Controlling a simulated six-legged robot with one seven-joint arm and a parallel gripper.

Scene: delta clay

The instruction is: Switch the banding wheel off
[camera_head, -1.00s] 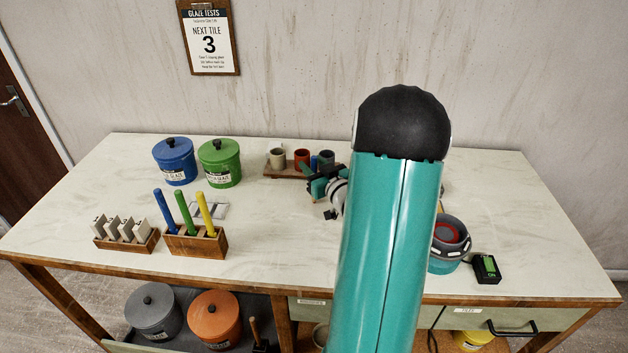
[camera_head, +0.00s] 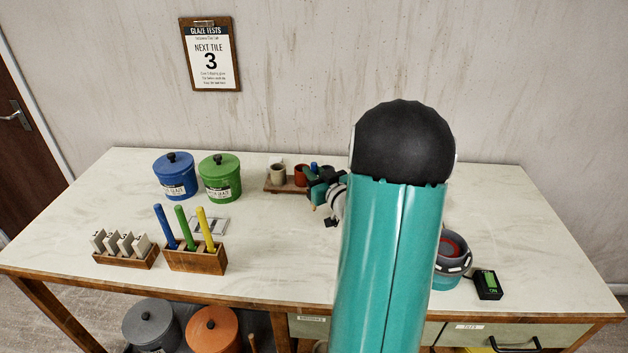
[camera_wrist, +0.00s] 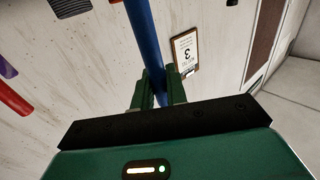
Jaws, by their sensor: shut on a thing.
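The banding wheel (camera_head: 452,257) appears to be the round teal-and-grey unit with a red centre on the right of the bench. My arm partly covers it. Beside it on the right sits a small black box (camera_head: 487,286) with a green face; its switch state is too small to read. My gripper (camera_head: 319,187) is away to the left, by the cup rack, partly hidden by my arm. In the wrist view my gripper (camera_wrist: 158,88) is shut on a blue rod (camera_wrist: 141,28), which runs up out of the jaws.
A wooden rack (camera_head: 279,186) with several cups stands at the back. Blue (camera_head: 175,177) and green (camera_head: 220,179) lidded pots stand left of it. A tool block (camera_head: 197,258) and tile holder (camera_head: 126,257) are at front left. The front middle of the bench is clear.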

